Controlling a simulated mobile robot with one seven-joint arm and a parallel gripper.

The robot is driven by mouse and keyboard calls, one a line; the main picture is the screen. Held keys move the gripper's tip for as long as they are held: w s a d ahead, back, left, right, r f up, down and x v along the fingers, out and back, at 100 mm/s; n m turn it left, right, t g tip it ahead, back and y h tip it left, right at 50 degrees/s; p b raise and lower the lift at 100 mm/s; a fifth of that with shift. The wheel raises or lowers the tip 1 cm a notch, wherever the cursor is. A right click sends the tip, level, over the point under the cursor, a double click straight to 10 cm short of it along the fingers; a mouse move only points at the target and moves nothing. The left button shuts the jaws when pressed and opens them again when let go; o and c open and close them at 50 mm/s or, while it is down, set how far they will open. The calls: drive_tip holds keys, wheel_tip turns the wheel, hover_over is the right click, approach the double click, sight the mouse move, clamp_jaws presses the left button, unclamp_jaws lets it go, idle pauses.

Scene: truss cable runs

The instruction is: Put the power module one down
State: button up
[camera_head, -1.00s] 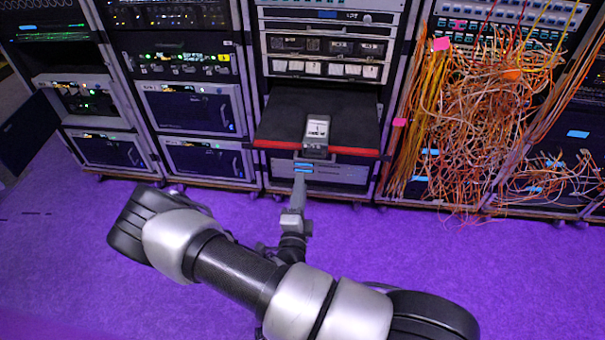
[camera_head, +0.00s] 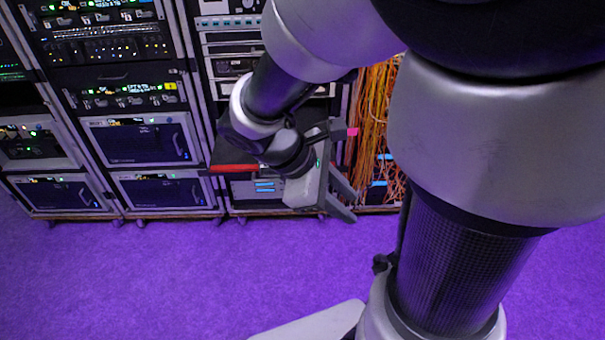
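My gripper (camera_head: 346,200) is in front of the middle rack, at the right of the shelf, with its fingers pointing to the lower right. Its two dark fingers stand apart, and I see nothing between them. The dark shelf with a red front edge (camera_head: 233,168) shows only at its left end. My wrist and forearm cover the rest of it. I cannot make out the power module now. The part of the shelf where a grey and black box stood earlier is hidden behind my arm.
Racks with blue-fronted units (camera_head: 148,141) stand to the left. Orange cables (camera_head: 377,105) hang right of the middle rack, close to my gripper. My large arm links fill the right side of the view. The purple floor (camera_head: 190,275) is clear at the lower left.

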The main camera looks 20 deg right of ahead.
drive_tip(key=s+a+r+m+t+y, duration=0.2)
drive_tip(key=a+r+m+t+y, duration=0.4)
drive_tip(key=a+r+m, duration=0.3)
wheel_tip(320, 180, up, 2)
drive_tip(key=shift+s+r+m+t+y, duration=0.1)
drive_tip(key=shift+s+m+t+y, duration=0.35)
drive_tip(key=shift+m, duration=0.75)
drive_tip(key=shift+o, duration=0.3)
drive_tip(key=shift+w, duration=0.15)
